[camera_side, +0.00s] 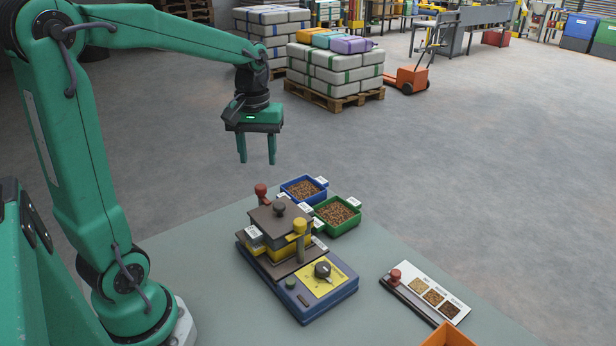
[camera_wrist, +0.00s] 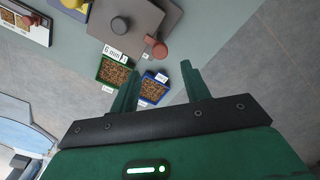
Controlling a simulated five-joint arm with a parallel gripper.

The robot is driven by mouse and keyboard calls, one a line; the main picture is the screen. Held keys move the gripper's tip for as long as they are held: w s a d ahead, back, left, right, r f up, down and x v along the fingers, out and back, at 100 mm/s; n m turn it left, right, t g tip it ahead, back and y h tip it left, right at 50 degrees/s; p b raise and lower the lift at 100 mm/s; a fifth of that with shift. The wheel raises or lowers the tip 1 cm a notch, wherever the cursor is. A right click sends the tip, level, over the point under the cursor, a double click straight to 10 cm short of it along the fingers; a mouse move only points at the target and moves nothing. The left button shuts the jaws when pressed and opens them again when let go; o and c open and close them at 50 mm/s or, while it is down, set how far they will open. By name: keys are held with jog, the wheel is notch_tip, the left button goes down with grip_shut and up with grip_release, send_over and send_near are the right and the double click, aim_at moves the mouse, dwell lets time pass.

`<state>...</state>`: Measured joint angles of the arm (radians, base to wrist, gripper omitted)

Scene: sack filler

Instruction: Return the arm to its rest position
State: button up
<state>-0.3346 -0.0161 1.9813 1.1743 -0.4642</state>
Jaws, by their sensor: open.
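My arm is green, and my gripper (camera_side: 256,162) hangs from its end with both fingers pointing down. In the side view the fingers are apart with nothing between them, high above the far edge of the table. In the wrist view my gripper (camera_wrist: 160,82) also shows two separated, empty fingers. The sack filler machine (camera_side: 300,275) stands below it on the table, with a dark lid and knob, a yellow-topped post and a yellow panel with a black dial.
A blue tray (camera_side: 322,189) and a green tray (camera_side: 356,222) of brown pellets stand behind the machine. A sample board (camera_side: 403,291) with a red knob lies to the right, near an orange bin (camera_side: 447,337). Stacked sacks on a pallet (camera_side: 335,100) stand on the floor beyond.

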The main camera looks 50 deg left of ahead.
jog(key=s+d+r+m+t, duration=0.2)
jog(key=s+d+m+t, duration=0.3)
jog(key=s+d+m, duration=0.4)
jog(key=shift+s+d+r+t, duration=0.15)
jog(key=shift+s+d+t, duration=0.15)
jog(key=shift+s+d, duration=0.75)
jog(key=shift+w+d, duration=0.2)
jog(key=shift+w, duration=0.1)
dwell(0.4)
